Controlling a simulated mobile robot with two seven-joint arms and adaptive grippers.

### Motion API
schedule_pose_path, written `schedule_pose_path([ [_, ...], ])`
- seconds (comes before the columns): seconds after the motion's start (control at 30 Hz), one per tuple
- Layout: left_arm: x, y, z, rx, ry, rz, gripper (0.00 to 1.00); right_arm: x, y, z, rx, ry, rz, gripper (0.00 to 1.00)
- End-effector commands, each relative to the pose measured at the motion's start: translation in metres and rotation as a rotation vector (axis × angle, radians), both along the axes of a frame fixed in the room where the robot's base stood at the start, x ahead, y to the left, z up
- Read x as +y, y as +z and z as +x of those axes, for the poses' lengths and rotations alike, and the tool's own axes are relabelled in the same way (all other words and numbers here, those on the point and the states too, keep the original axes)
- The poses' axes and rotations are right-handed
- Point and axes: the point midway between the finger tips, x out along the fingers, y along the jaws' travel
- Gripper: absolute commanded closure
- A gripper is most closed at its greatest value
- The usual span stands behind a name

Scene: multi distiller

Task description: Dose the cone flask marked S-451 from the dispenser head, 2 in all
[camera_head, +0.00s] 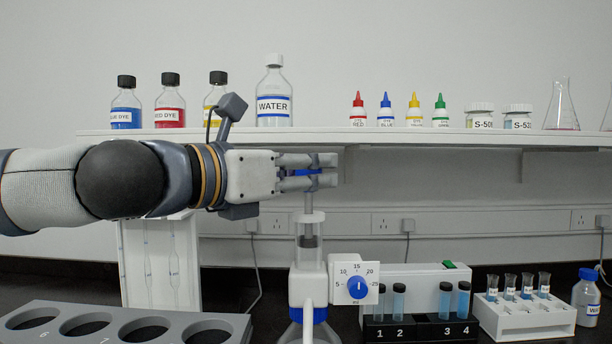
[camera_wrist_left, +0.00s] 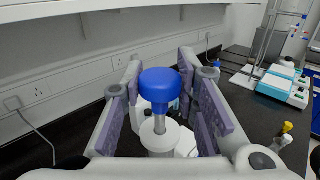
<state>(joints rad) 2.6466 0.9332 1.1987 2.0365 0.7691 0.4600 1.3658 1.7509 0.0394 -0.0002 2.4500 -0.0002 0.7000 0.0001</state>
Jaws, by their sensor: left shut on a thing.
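My left gripper (camera_head: 328,170) is shut on the blue plunger knob (camera_head: 307,172) of the dispenser head (camera_head: 308,270). In the left wrist view, the blue knob (camera_wrist_left: 160,85) sits between the pads of my left gripper (camera_wrist_left: 161,90). A length of grey rod shows between knob and white body. A dial with a blue knob (camera_head: 357,287) is on the head's right side. A glass vessel under the head is cut off by the frame's bottom. A cone flask (camera_head: 562,108) stands on the shelf, with no readable label. No S-451 mark is readable. My right gripper is not in view.
The white shelf (camera_head: 400,134) carries dye bottles, a water bottle (camera_head: 273,95), dropper bottles and labelled jars. Right of the dispenser stand a black tube rack (camera_head: 420,329) and a white vial rack (camera_head: 530,315). A grey holed rack (camera_head: 115,309) is at the lower left.

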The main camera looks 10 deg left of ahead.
Motion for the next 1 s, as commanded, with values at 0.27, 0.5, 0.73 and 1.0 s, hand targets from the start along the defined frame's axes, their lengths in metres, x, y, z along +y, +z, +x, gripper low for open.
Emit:
schedule_pose_path([
  [0.27,0.0,0.002,0.0,-0.005,-0.002,0.0,0.68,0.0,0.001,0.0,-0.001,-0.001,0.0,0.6],
  [0.5,0.0,0.001,0.0,-0.003,-0.002,0.001,0.52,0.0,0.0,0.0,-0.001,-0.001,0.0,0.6],
  [0.73,0.008,0.003,-0.011,-0.006,-0.001,0.0,0.52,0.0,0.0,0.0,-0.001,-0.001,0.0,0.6],
  [1.0,0.048,0.003,-0.071,-0.008,0.0,-0.004,0.52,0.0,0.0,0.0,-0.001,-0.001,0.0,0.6],
])
